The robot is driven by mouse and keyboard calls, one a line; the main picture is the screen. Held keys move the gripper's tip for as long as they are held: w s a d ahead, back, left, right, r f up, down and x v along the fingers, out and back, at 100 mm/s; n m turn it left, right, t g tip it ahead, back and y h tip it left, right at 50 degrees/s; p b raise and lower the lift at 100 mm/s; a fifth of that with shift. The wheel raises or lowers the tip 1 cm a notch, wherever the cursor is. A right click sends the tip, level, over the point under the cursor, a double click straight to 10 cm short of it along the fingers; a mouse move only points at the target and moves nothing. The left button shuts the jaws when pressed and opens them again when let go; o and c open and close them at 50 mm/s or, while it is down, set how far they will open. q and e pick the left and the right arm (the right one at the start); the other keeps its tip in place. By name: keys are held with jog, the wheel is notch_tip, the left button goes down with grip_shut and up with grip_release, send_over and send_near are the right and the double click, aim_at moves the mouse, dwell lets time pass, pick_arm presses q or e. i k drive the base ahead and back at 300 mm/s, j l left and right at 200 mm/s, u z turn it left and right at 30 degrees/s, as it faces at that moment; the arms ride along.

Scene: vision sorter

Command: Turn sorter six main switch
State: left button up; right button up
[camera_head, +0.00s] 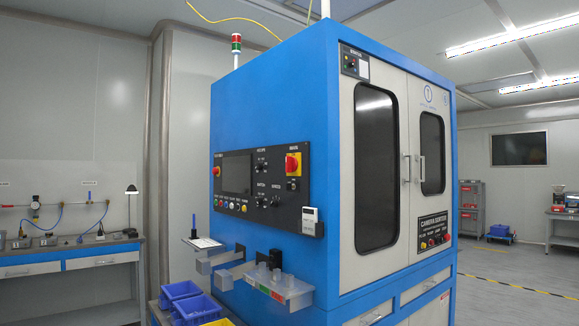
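A large blue sorter cabinet (270,110) with pale doors stands in the middle of the head view. A black control panel (262,184) is on its left face. A red rotary switch on a yellow plate (293,164) sits at the panel's upper right; its exact setting is too small to tell. A smaller red-and-yellow control (218,171) is at the panel's left edge. A dark screen (237,173), small knobs and a row of coloured buttons lie between them. Neither of my grippers is in view.
Blue bins (181,291) stand at the lower left. A workbench (70,258) lines the left wall. Open floor (500,268) lies to the right, with shelves behind.

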aim_at(291, 164)
jog(key=i+j, duration=1.3)
jog(key=i+l, duration=0.05)
jog(key=i, duration=0.05)
